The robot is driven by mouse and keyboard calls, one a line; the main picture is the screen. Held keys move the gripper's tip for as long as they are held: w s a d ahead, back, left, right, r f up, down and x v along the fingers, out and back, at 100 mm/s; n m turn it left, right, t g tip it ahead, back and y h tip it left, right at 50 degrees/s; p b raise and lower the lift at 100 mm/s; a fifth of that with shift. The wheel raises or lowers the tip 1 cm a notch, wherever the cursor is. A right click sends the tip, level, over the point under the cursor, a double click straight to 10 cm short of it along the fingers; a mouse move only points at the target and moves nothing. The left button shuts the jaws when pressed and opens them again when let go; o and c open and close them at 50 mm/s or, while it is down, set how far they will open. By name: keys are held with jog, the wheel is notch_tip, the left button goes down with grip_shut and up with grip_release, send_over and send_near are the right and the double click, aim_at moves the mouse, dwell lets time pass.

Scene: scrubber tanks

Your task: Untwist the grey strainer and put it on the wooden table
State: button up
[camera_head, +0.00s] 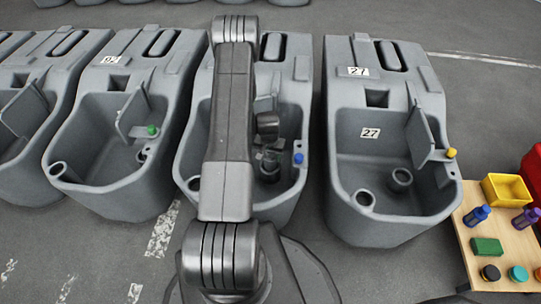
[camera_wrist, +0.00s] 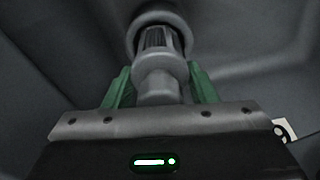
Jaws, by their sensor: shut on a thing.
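The grey strainer (camera_wrist: 160,60) stands in the middle of the wrist view, with a ribbed, slotted upper part, a wide dark collar at its far end and a smooth knob at its near end. The two green fingers of my gripper (camera_wrist: 160,88) are shut on the knob from either side. In the head view, my gripper (camera_head: 268,157) is down inside the middle tank (camera_head: 205,175), partly hidden by my arm. The strainer is hard to make out there. The wooden table (camera_head: 506,230) is at the lower right, apart from my gripper.
The table carries a yellow bin (camera_head: 506,189), a blue bottle (camera_head: 477,215), a purple bottle (camera_head: 525,218), a green block (camera_head: 487,247) and several round pucks. Tank 27 (camera_head: 388,225) stands between my arm and the table. The middle tank's walls surround my gripper.

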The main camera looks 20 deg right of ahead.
jog(key=shift+r+p, duration=0.3)
jog(key=shift+r, duration=0.6)
dwell(0.5)
jog(key=shift+r+p, duration=1.45)
jog(key=shift+r, duration=1.45)
jog(key=shift+r, duration=0.1)
jog(key=shift+r+p, duration=1.5)
jog(key=shift+r, duration=1.4)
jog(key=shift+r, duration=0.1)
jog(key=shift+r+p, duration=1.55)
jog(key=shift+r, duration=1.35)
jog(key=shift+r+p, duration=1.6)
jog(key=shift+r, duration=1.4)
